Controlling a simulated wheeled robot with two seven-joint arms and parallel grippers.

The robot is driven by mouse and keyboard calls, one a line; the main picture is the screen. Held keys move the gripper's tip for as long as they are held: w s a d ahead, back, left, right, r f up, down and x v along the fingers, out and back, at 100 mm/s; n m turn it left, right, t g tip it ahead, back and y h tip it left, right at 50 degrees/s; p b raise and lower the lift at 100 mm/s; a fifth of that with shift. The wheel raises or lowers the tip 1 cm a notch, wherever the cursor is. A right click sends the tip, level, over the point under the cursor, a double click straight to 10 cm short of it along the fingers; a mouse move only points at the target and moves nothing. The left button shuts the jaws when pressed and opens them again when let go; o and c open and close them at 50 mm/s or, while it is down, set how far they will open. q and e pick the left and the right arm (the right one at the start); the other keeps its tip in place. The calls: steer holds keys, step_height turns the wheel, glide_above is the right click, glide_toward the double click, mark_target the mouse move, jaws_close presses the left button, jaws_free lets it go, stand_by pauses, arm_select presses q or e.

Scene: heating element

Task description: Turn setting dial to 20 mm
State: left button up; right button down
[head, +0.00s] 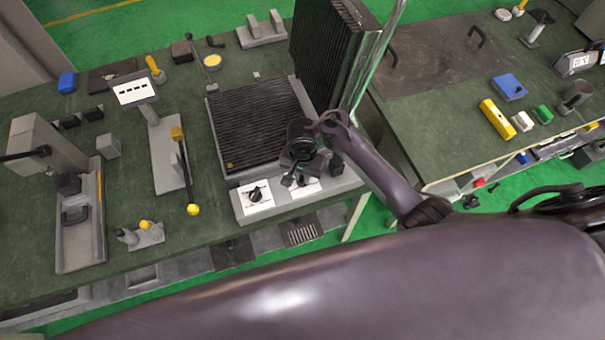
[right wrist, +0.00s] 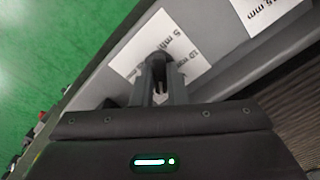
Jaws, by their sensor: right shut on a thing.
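My right gripper (head: 302,160) is over the front ledge of the heating machine (head: 260,120), at the right-hand dial plate (head: 310,186). In the right wrist view its fingers (right wrist: 159,85) are shut on a dark dial (right wrist: 160,60) in the middle of that white plate (right wrist: 128,68). The print there seems to read in minutes but is small. The left-hand dial (head: 256,194) has a dark knob on a white plate, free of any gripper. Part of that plate (right wrist: 265,12) shows at the wrist view's top right, with print ending in "mm". My left gripper is out of view.
The machine's upright ribbed plate (head: 325,50) stands behind the gripper. Left of the machine are a stand with a yellow-tipped lever (head: 193,208) and a small fixture (head: 143,235). A second table (head: 440,120) stands right, past a gap.

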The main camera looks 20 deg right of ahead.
steer(key=shift+r+m, duration=0.1)
steer(key=shift+m, duration=1.8)
steer(key=shift+w, duration=0.1)
steer(key=c, duration=1.4)
jaws_free()
steer(key=shift+c, duration=0.2)
step_height(320, 180, up, 8)
steer(key=shift+f+b, duration=0.1)
steer(key=shift+b, duration=0.35)
steer(key=shift+d, duration=0.1)
